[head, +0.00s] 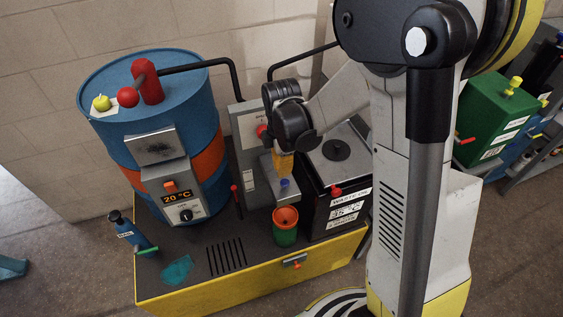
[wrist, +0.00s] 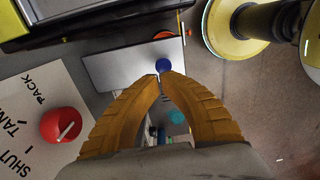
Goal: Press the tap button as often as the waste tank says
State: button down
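The tap unit is a grey upright panel (head: 248,135) with a grey box-like shelf jutting out; the shelf also shows in the wrist view (wrist: 125,70). A round blue button (head: 285,183) sits at the shelf's front; it also shows in the wrist view (wrist: 162,65). My gripper (head: 284,176), with orange fingers, points down just above the button. In the wrist view its fingertips (wrist: 161,76) are together, with nothing held, at the button's edge; contact cannot be told. The black waste tank (head: 322,205) stands at right with a white label (head: 345,210), too small to read surely.
A green cup with an orange rim (head: 286,222) stands below the tap. A blue drum (head: 205,105) with a 20 °C display (head: 179,197) is at left. A red knob (wrist: 63,124) is on the panel. A red-topped item (head: 336,191) is on the tank's front.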

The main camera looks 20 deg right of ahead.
aim_at(282, 181)
jog(key=shift+f+b, duration=0.65)
jog(key=shift+f, duration=1.15)
notch_tip(282, 181, down, 2)
jog(key=shift+b, duration=0.8)
jog(key=shift+r, duration=0.25)
jog(key=shift+r+p, duration=0.35)
jog(key=shift+p, duration=0.15)
notch_tip(282, 181, up, 13)
jog(key=p, duration=0.6)
jog(key=shift+r, duration=0.15)
